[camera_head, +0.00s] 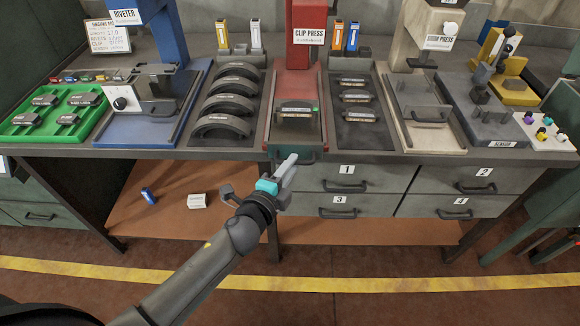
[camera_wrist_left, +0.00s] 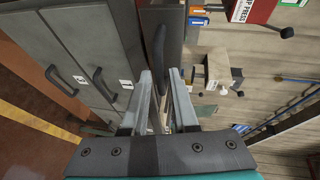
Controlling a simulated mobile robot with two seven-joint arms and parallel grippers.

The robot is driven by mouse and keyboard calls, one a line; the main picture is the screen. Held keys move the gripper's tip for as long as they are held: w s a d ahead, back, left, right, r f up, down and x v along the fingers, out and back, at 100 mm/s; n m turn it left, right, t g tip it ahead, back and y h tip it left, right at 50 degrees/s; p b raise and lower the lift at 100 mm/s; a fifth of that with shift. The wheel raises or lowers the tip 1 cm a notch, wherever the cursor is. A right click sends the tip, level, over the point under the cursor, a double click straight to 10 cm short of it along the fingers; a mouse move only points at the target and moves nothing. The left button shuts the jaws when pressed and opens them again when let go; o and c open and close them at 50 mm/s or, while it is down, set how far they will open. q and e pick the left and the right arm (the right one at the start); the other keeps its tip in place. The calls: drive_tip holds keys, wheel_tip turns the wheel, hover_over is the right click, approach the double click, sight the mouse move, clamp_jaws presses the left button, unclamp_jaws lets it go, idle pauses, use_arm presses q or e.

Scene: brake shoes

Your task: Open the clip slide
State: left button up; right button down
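The clip press (camera_head: 305,22) is a red machine at the middle of the bench, labelled CLIP PRESS. Under it is the clip slide (camera_head: 295,85), a red bed with a dark block (camera_head: 296,110) on it that has a small green spot. A dark handle (camera_head: 306,158) shows at its front edge. My left gripper (camera_head: 289,160) is just in front of this edge, close to the handle. In the left wrist view the fingers (camera_wrist_left: 162,80) stand apart, with a dark bar handle (camera_wrist_left: 160,48) ahead between their tips. Contact cannot be told. My right gripper is not in view.
Grey drawers (camera_head: 345,186) numbered 1 to 4 lie right of my left gripper, below the bench. A tray of curved brake shoes (camera_head: 222,107) is left of the slide, and a tray of small parts (camera_head: 357,105) is right. A blue item (camera_head: 148,196) lies on the lower shelf.

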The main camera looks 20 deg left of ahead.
use_arm(q)
drive_tip(key=v, duration=1.5)
drive_tip(key=shift+s, duration=0.15)
drive_tip(key=shift+d, duration=0.1)
drive_tip(key=s+a+f+n+g+y, duration=0.1)
drive_tip(key=s+f+n+g, duration=0.3)
drive_tip(key=f, duration=1)
drive_tip(key=s+a+f+n+g+y, duration=0.1)
drive_tip(key=s+f+n+g, duration=0.3)
drive_tip(key=f, duration=0.9)
drive_tip(key=s+f+n+g, duration=0.3)
drive_tip(key=s+f, duration=0.4)
drive_tip(key=s, duration=0.3)
drive_tip(key=s+f+n+g, duration=0.3)
drive_tip(key=s+f+n, duration=0.2)
drive_tip(key=s, duration=0.5)
wheel_tip(320, 180, down, 3)
drive_tip(key=shift+s+a+r+g, duration=0.2)
drive_tip(key=shift+s+g, duration=0.1)
drive_tip(key=shift+s, duration=0.1)
